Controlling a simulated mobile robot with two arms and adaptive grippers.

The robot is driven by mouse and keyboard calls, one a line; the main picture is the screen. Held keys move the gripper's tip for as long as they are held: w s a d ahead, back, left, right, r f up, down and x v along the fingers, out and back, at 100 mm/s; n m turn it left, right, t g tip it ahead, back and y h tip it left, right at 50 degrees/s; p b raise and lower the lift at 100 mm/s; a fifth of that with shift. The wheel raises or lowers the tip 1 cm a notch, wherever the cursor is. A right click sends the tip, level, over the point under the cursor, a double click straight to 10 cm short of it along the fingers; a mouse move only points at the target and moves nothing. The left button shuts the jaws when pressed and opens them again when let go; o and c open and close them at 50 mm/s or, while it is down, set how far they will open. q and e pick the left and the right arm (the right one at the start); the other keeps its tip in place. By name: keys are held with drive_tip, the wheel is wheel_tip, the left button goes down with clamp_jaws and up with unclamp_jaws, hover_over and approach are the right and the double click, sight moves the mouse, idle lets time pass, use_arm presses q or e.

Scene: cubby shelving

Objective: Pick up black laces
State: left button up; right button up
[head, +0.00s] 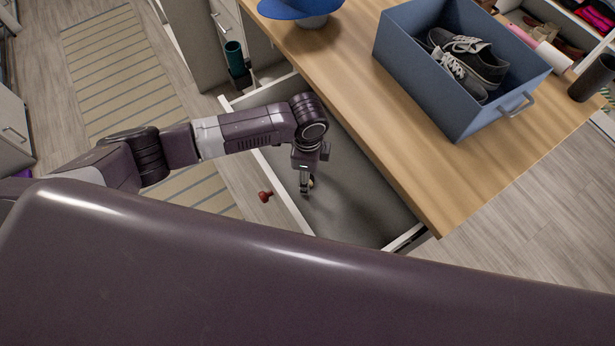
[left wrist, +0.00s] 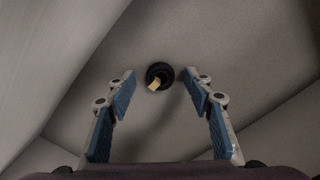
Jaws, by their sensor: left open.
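The black laces (left wrist: 160,76) show in the left wrist view as a small dark coil with a pale yellowish band, on the grey bottom of an open drawer. My left gripper (left wrist: 162,105) is open, with its two blue-padded fingers on either side of the coil in the picture; the coil lies beyond the fingertips and nothing is between them. In the head view my left gripper (head: 306,188) points down into the drawer (head: 350,200). There the laces are mostly hidden by the gripper; a small yellowish bit shows beside it. My right gripper is not in view.
The drawer walls stand close around my gripper. A wooden countertop (head: 400,150) overhangs at the right, bearing a blue-grey bin (head: 425,95) with dark sneakers (head: 475,62) and a blue cap (head: 290,8). A striped rug (head: 120,70) lies left.

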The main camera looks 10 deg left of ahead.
use_arm(q)
drive_tip(key=shift+f, duration=0.25)
drive_tip(key=c, duration=0.9)
drive_tip(key=shift+o, duration=0.2)
drive_tip(key=shift+r, duration=0.1)
